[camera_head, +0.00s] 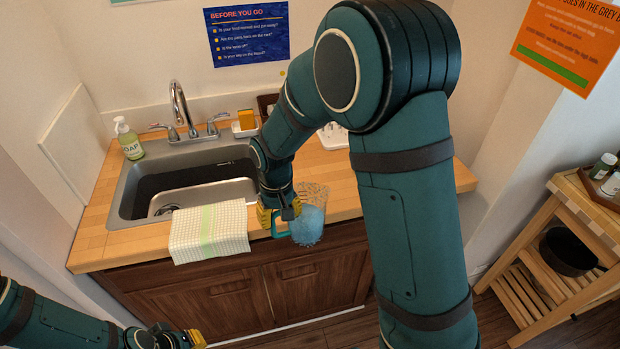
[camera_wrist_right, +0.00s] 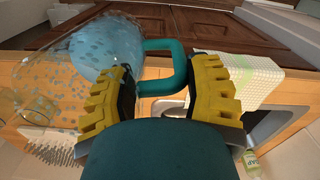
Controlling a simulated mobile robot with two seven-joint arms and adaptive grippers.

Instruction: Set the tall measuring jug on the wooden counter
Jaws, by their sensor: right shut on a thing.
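The tall measuring jug (camera_head: 308,225) is clear with a blue lower part, dots and a teal handle. My right gripper (camera_head: 280,214) is shut on the handle; the jug also shows in the right wrist view (camera_wrist_right: 112,50), with the teal handle between the yellow fingers (camera_wrist_right: 165,92). The jug is in front of the wooden counter's (camera_head: 347,200) front edge in the head view, and I cannot tell whether it touches the counter. My left gripper (camera_head: 194,340) is at the bottom left, low and in front of the cabinet, and its opening is unclear.
A checked towel (camera_head: 209,232) hangs over the counter edge left of the jug. The sink (camera_head: 180,185), soap bottle (camera_head: 129,139) and a sponge holder (camera_head: 245,123) are further left and back. A white spiked rack (camera_head: 333,136) stands behind. The counter's right part is clear.

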